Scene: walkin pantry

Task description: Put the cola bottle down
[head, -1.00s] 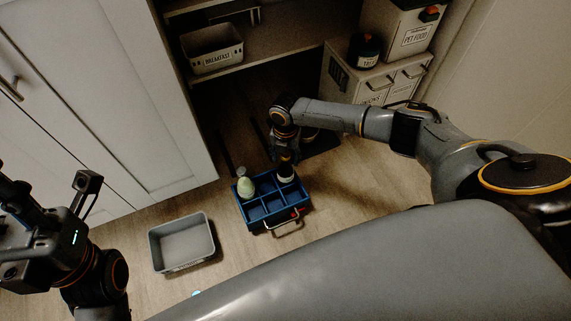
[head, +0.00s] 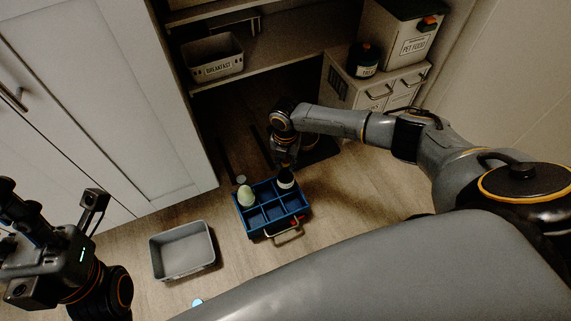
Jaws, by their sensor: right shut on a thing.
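The cola bottle (head: 286,181), dark with a white label, is upright in the back right compartment of a blue divided crate (head: 275,235) on the floor. My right gripper (head: 287,167) reaches down from above and is shut on the bottle's top; the fingers are small and dark here. Whether the bottle's base touches the crate floor is hidden. My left gripper (head: 92,212) is at the far left, away from the crate, and I cannot tell whether its jaws are open.
A pale green bottle (head: 246,196) stands in the crate's back left compartment. An empty grey tray (head: 183,250) lies left of the crate. White cabinets (head: 120,100) stand left. The shelf behind holds a BREAKFAST bin (head: 215,66); a drawer unit (head: 375,92) stands back right.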

